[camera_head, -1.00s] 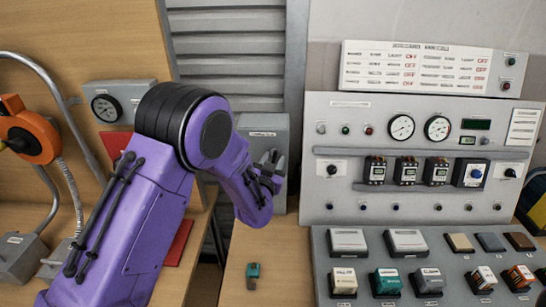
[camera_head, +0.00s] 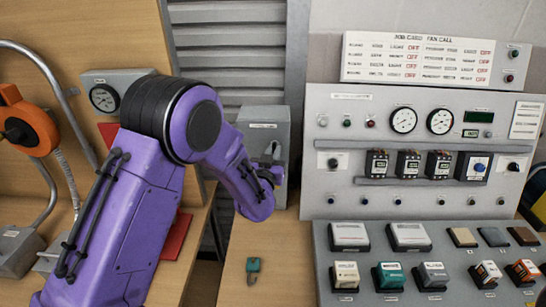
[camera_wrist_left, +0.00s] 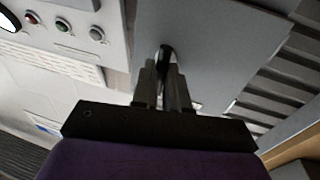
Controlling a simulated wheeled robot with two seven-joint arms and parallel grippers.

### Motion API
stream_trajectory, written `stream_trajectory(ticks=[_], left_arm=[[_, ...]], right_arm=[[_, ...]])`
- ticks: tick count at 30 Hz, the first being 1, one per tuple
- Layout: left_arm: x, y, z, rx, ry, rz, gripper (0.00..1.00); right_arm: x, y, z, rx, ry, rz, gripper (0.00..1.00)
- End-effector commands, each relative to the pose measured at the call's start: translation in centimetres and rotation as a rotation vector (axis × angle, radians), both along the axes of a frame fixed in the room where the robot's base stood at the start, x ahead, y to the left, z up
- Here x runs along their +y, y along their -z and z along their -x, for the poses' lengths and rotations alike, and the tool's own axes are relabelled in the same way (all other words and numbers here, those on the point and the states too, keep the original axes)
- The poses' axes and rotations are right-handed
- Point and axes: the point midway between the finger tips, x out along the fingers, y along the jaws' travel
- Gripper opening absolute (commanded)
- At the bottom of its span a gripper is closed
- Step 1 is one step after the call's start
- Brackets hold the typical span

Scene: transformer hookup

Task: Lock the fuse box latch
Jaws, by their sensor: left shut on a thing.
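The fuse box (camera_head: 263,132) is a grey box on the back wall in the head view. In the left wrist view the two fingers (camera_wrist_left: 164,88) are shut on the dark latch lever (camera_wrist_left: 166,54), in front of the grey box face (camera_wrist_left: 215,45). A small teal padlock-like piece (camera_head: 253,265) lies on the bench below. My right gripper is not in view.
A grey control panel (camera_head: 330,110) with gauges and switches stands to the right, with a sloped console (camera_head: 450,240) of several coloured blocks before it. A red sheet (camera_head: 176,240) and an orange reel (camera_head: 25,120) are at left. The bench around the teal piece is clear.

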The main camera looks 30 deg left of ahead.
Motion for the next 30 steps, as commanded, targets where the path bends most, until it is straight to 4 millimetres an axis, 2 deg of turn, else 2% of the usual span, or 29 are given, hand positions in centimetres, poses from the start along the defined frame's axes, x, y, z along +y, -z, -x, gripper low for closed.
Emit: stream_trajectory(ticks=[2,3,5,6,13,16,20,25,30], left_arm=[[-0.1,0.1,0.0,0.003,0.001,0.001,0.00],[-0.1,0.1,0.0,0.004,0.001,0.001,0.17],[-0.1,0.1,0.0,0.003,0.001,0.001,0.36],[-0.1,0.1,0.0,0.003,0.001,0.000,0.39],[0.0,0.0,0.0,0.002,0.001,-0.001,0.39],[-0.2,0.2,0.6,0.002,0.002,-0.002,0.39],[-0.9,0.6,3.1,0.002,0.002,-0.003,0.39],[-1.9,0.8,7.1,0.003,0.002,-0.002,0.39],[-2.6,0.7,9.6,0.001,0.001,-0.002,0.39]], right_arm=[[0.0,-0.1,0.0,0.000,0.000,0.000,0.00],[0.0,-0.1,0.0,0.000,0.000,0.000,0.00],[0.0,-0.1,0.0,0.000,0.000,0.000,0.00],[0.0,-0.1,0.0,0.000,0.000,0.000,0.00],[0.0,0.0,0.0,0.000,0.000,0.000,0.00],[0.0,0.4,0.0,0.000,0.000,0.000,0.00],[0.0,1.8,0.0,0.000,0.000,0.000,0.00],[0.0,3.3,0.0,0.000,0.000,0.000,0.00],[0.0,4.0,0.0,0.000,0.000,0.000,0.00]])
